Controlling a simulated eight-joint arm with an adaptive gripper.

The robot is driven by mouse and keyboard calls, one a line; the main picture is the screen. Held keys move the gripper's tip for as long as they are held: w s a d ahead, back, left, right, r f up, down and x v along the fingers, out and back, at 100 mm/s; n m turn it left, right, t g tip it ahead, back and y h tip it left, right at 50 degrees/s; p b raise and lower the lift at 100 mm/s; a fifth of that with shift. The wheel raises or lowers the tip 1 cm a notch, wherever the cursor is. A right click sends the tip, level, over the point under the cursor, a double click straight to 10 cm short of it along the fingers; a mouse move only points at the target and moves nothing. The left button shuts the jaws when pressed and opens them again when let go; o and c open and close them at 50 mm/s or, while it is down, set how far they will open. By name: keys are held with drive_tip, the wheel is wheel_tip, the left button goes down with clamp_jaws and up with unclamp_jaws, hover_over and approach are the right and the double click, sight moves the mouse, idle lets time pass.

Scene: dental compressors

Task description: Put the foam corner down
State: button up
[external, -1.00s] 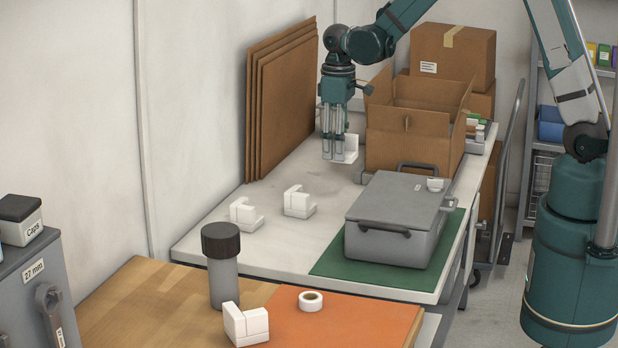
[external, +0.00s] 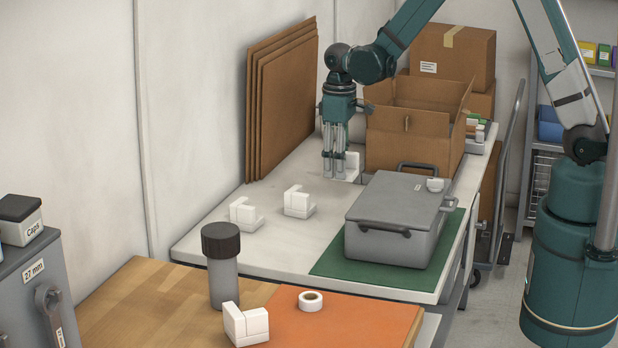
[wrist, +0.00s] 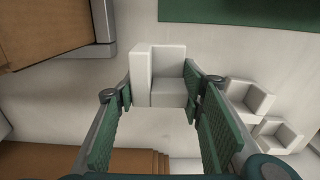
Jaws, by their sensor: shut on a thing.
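A white foam corner (external: 352,166) is at my gripper (external: 335,176), low over the pale bench in front of the open carton. In the wrist view the foam corner (wrist: 168,91) sits between the fingertips of my gripper (wrist: 160,84), which is shut on it. I cannot tell whether its underside touches the bench. Two more foam corners stand on the bench, one nearer (external: 244,214) and one farther (external: 298,202); both also show at the right of the wrist view. Another foam corner (external: 246,325) stands on the front table.
An open carton (external: 412,140) stands right of my gripper. A grey case (external: 400,222) sits on a green mat (external: 330,262). Flat cardboard sheets (external: 280,105) lean on the wall at left. Bare bench lies between my gripper and the two loose corners.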

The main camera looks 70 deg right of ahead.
sight(338, 193)
drive_tip(key=shift+f, duration=0.45)
drive_tip(key=shift+f, duration=1.9)
drive_tip(key=shift+f+b, duration=0.15)
drive_tip(key=shift+b, duration=0.3)
drive_tip(key=o, duration=0.7)
drive_tip(key=shift+r, duration=0.2)
drive_tip(key=shift+r+p, duration=0.9)
drive_tip(key=shift+r, duration=5.1)
